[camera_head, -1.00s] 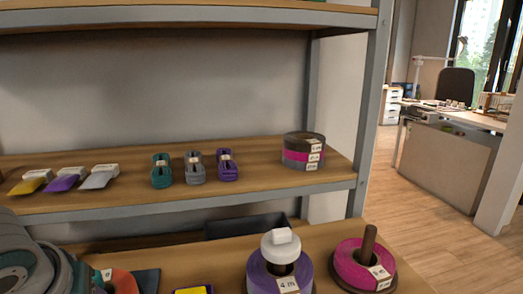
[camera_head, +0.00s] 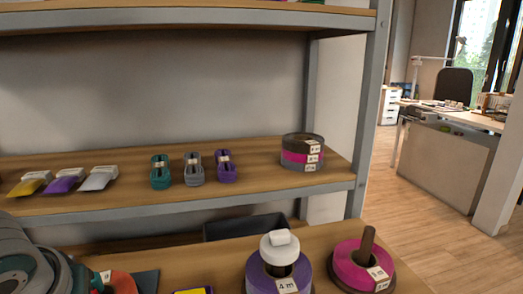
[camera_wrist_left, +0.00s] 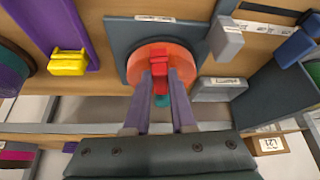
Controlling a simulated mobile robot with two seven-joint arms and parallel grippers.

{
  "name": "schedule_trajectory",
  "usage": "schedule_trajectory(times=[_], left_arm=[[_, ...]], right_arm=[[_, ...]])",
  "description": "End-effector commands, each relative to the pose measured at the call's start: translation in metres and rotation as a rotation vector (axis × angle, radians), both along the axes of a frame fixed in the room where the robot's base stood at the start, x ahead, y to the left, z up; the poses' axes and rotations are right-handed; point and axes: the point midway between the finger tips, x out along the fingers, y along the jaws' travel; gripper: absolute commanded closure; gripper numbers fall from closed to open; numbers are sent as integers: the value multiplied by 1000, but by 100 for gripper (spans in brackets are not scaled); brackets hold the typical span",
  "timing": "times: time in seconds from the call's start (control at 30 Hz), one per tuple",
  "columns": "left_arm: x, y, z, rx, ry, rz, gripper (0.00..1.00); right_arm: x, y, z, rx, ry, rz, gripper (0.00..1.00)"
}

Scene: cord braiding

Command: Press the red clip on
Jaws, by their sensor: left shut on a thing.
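In the left wrist view the red clip (camera_wrist_left: 159,66) is between the two fingertips of my left gripper (camera_wrist_left: 160,76), which is shut on it. The clip is in front of a round orange disc (camera_wrist_left: 138,61) on a dark grey plate (camera_wrist_left: 117,34). A small teal piece shows just below the clip, between the fingers. I cannot tell whether the clip touches the disc. In the head view the orange disc (camera_head: 122,282) is at the bottom left beside my left arm; the clip and fingertips are not visible there. My right gripper is in neither view.
A yellow clip (camera_wrist_left: 68,62) sits on a purple strip (camera_wrist_left: 52,22) left of the plate. A grey clip (camera_wrist_left: 226,38) and a blue clip (camera_wrist_left: 297,46) are to the right. In the head view, a purple spool (camera_head: 263,278) and a pink spool (camera_head: 350,265) stand right of the work area.

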Motion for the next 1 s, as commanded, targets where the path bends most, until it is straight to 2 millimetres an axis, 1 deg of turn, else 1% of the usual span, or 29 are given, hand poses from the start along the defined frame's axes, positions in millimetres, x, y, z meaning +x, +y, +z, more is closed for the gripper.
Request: schedule_trajectory(times=[1.0], left_arm=[[0,0,2,0,0,0,100]], right_arm=[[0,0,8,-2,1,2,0]])
